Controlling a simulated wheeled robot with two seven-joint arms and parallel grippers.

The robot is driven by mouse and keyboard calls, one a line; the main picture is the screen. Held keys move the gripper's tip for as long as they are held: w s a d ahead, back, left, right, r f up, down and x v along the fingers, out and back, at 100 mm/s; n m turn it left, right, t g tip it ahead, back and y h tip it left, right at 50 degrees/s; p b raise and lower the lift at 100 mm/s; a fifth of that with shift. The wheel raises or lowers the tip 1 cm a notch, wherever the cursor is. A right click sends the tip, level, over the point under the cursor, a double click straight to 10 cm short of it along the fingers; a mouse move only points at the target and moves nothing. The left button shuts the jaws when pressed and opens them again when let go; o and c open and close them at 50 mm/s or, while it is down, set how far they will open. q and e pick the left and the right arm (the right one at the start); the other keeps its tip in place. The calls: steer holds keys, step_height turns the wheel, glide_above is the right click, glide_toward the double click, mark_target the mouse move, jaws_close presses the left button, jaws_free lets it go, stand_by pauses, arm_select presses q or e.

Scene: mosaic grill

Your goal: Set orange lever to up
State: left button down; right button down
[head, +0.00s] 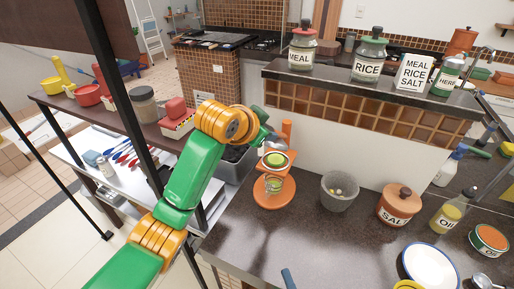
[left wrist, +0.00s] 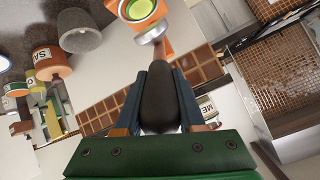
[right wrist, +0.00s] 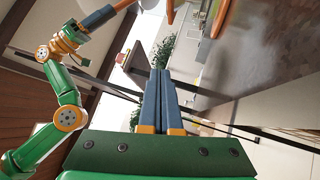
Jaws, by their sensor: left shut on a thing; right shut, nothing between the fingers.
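The orange juicer (head: 272,192) stands on the dark counter, with an orange post and a round base. It also shows upside down at the top of the left wrist view (left wrist: 140,10). Its lever has a dark grey handle (left wrist: 158,105), which my left gripper (left wrist: 166,68) is shut around. In the head view my left wrist hides the handle and fingers, so the lever's angle is hard to tell. My right gripper (right wrist: 160,76) is shut and empty; its blue fingertip (head: 288,278) shows low in the head view, apart from the juicer.
A grey bowl (head: 339,191), a salt pot (head: 398,205) and an oil bottle (head: 446,217) stand right of the juicer. A raised shelf (head: 365,95) with labelled jars is behind. A black post (head: 118,80) stands left. The front counter is mostly clear.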

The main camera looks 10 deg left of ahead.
steer(key=w+a+r+n+y, duration=0.3)
steer(key=w+a+r+n, duration=0.2)
steer(key=w+r, duration=0.4)
steer(key=w+a+r+n+y, duration=0.3)
steer(key=w+r+n, duration=0.3)
steer(key=r, duration=0.9)
steer(key=shift+w+a+y, duration=0.3)
steer(key=shift+w+a, duration=0.6)
steer(key=shift+w, duration=0.8)
arm_select(q)
steer(key=shift+a, duration=0.1)
arm_select(e)
steer(key=shift+w+d+r, duration=0.1)
steer(key=shift+w+r, duration=0.3)
steer(key=shift+r, duration=0.3)
arm_select(q)
steer(key=c, duration=0.5)
jaws_free()
steer(key=shift+w+a+f, duration=0.1)
arm_select(e)
steer(key=shift+w+f, duration=0.1)
